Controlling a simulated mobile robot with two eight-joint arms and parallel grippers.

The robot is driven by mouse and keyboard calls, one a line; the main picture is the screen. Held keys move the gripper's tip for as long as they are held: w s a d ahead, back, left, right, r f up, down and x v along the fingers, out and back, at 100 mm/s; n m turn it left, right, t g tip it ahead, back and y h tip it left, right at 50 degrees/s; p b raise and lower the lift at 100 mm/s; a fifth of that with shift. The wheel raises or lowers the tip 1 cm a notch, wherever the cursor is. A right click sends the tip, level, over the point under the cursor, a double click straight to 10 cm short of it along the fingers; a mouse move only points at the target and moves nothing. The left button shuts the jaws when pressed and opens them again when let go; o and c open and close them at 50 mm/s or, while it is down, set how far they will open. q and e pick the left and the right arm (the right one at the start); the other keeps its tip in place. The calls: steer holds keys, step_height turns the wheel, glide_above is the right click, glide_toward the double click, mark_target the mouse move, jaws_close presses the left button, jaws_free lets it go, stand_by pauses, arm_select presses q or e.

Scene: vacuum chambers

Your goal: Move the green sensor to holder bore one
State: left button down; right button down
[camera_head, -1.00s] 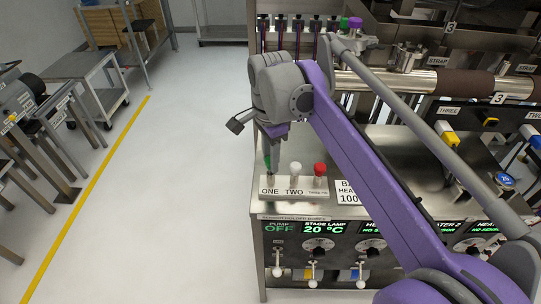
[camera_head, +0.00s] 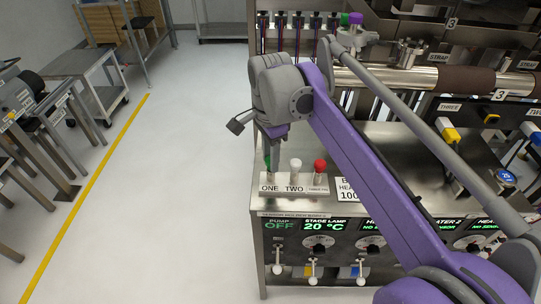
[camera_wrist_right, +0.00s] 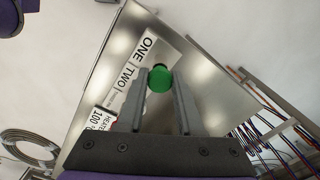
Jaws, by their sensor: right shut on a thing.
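The green sensor (camera_head: 267,163) is upright at bore one of the holder (camera_head: 294,189), just behind the label ONE. How deep its lower end sits in the bore cannot be told. My right gripper (camera_head: 268,148) points down and is shut on the green sensor. In the right wrist view the round green top (camera_wrist_right: 160,79) shows between the two fingertips (camera_wrist_right: 159,92). A white-topped sensor (camera_head: 295,164) stands at TWO and a red-topped one (camera_head: 319,166) at the third place. My left gripper is not in view.
The holder sits at the left front corner of a steel bench (camera_head: 378,148). A control panel (camera_head: 335,245) with knobs and valves is below. A steel tube (camera_head: 400,78) runs behind. Clear floor (camera_head: 190,150) lies to the left.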

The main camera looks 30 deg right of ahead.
steer(key=shift+f, duration=0.4)
stand_by(0.4)
steer(key=shift+c, duration=2.4)
jaws_free()
steer(key=shift+r+p, duration=2.95)
steer(key=shift+r, duration=0.6)
steer(key=shift+f, duration=0.1)
steer(key=s+a+f+n+t+p, duration=0.2)
steer(key=s+f+n, duration=0.4)
steer(key=n, duration=0.3)
steer(key=s+a+f+n+t+p, duration=0.2)
steer(key=s+f+n, duration=0.4)
steer(key=s+n, duration=0.3)
steer(key=a+t, duration=0.1)
steer(key=a, duration=0.1)
steer(key=shift+s+a+f+p, duration=0.3)
steer(key=shift+a+f+p, duration=0.05)
steer(key=shift+a+p, duration=0.05)
